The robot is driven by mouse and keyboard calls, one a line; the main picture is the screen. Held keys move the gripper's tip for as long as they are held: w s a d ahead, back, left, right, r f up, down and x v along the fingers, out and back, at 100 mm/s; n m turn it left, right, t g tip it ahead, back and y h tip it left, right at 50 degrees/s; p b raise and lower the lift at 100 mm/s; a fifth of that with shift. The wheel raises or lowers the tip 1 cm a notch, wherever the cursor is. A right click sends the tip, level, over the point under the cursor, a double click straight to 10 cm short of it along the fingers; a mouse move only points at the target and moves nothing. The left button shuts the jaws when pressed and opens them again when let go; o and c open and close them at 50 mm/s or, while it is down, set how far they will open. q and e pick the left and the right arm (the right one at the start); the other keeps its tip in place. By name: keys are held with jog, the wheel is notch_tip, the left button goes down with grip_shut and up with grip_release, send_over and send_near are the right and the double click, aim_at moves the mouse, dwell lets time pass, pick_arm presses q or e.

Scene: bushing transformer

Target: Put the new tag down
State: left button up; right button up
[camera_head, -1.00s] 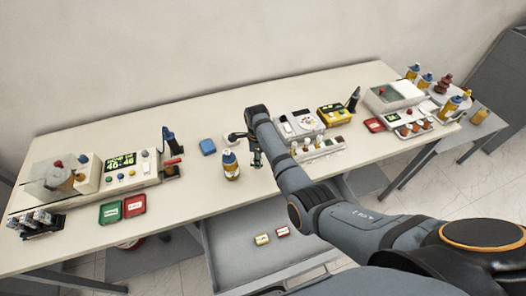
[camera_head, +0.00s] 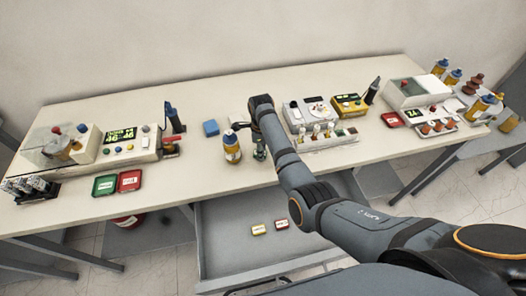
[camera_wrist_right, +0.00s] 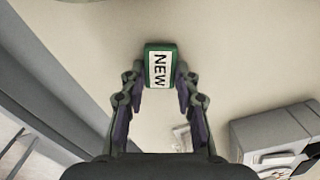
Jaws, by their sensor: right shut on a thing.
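The new tag (camera_wrist_right: 160,66) is a small green block with a white label reading NEW. In the right wrist view it sits between the two fingertips of my right gripper (camera_wrist_right: 160,80), which is shut on it. The bare tabletop lies behind it; I cannot tell whether the tag touches it. In the head view my right gripper (camera_head: 260,150) points down at the middle of the table (camera_head: 205,178), just right of an amber bottle with a blue cap (camera_head: 232,149). The tag is too small to make out there. My left gripper is not in view.
A blue block (camera_head: 211,128) lies behind the bottle. A green tray (camera_head: 105,185) and a red tray (camera_head: 130,181) lie at the left front. A device with a green display (camera_head: 121,135) stands behind them.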

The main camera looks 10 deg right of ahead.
jog(key=o, duration=0.5)
jog(key=shift+w+a+f, duration=0.1)
jog(key=shift+a+f, duration=0.15)
jog(key=shift+f, duration=0.05)
jog(key=o, duration=0.3)
jog(key=shift+d, duration=0.1)
jog(key=shift+o, duration=0.5)
jog(key=shift+d, duration=0.15)
jog(key=shift+r, duration=0.4)
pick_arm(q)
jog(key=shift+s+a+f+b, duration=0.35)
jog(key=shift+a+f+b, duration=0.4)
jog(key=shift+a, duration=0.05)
pick_arm(e)
notch_tip(320, 180, up, 12)
jog(key=shift+f, duration=0.15)
